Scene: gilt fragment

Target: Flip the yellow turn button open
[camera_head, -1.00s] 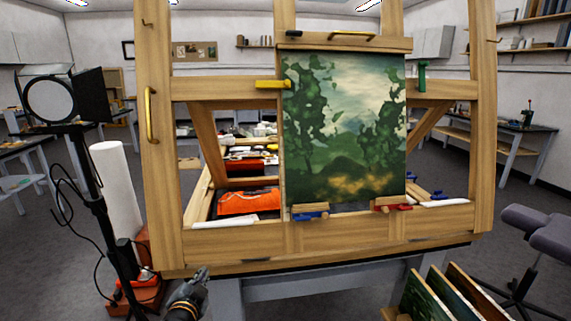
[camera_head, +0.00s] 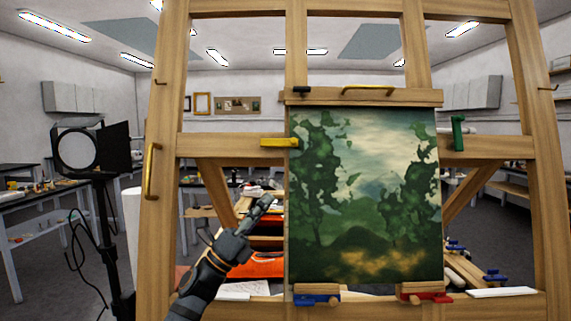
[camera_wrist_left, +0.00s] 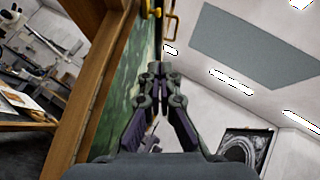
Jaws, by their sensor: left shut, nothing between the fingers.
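The yellow turn button (camera_head: 279,142) lies level on the easel's crossbar, its right end reaching the left edge of the landscape painting (camera_head: 362,195). My left gripper (camera_head: 268,201) is below it and apart from it, pointing up and to the right, in front of the opening left of the painting. In the left wrist view its fingers (camera_wrist_left: 153,72) are shut with nothing between them. A small yellow piece (camera_wrist_left: 157,11) shows beyond the fingertips there, cut by the top edge. My right gripper is not in view.
A green turn button (camera_head: 458,133) stands upright right of the painting. Blue (camera_head: 317,299) and red (camera_head: 426,297) clamps sit under it. A brass handle (camera_head: 151,171) is on the easel's left post. A lamp (camera_head: 76,150) stands at the left.

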